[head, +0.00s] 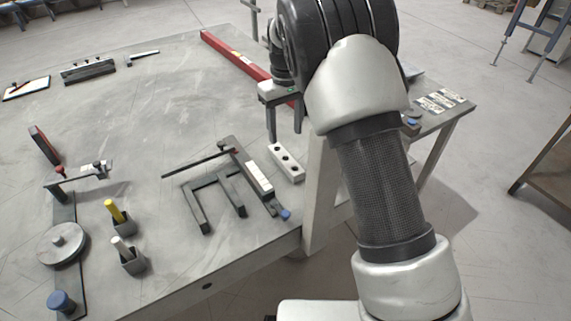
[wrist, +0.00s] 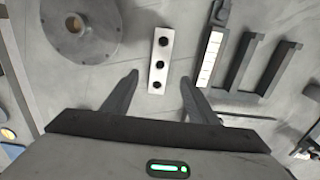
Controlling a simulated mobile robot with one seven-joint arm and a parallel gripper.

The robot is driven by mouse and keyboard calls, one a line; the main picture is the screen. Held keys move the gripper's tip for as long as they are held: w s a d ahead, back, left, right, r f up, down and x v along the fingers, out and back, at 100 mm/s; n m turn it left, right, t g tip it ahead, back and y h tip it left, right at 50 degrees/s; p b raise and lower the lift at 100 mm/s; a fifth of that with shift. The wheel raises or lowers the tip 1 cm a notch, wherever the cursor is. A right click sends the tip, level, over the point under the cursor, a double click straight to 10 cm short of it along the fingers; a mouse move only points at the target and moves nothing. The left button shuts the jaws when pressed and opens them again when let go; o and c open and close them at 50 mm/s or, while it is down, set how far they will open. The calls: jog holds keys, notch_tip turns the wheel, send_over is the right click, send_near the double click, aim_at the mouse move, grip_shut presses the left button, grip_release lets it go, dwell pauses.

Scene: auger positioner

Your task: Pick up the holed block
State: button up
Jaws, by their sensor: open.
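The holed block (head: 286,162) is a small pale metal bar with three dark holes, lying flat on the table near its right edge in the head view. It also shows in the wrist view (wrist: 161,55), upright in the picture, ahead of and between the fingertips. My gripper (head: 285,121) is above the table, beyond the block in the head view. In the wrist view my gripper (wrist: 159,78) has its two fingers spread wide, with nothing between them but the lower end of the block in line of sight. No contact with the block shows.
A dark forked fixture (head: 215,190) with a labelled bar stands just left of the block. A round grey disc (wrist: 80,25) lies on its other side in the wrist view. A red beam (head: 235,55) lies farther back. The table's middle (head: 150,110) is largely clear.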

aim_at(285, 153)
notch_tip(285, 153, down, 10)
jog(key=shift+r+b, duration=0.15)
jog(key=shift+b, duration=0.8)
grip_shut()
jog(key=shift+r, duration=0.25)
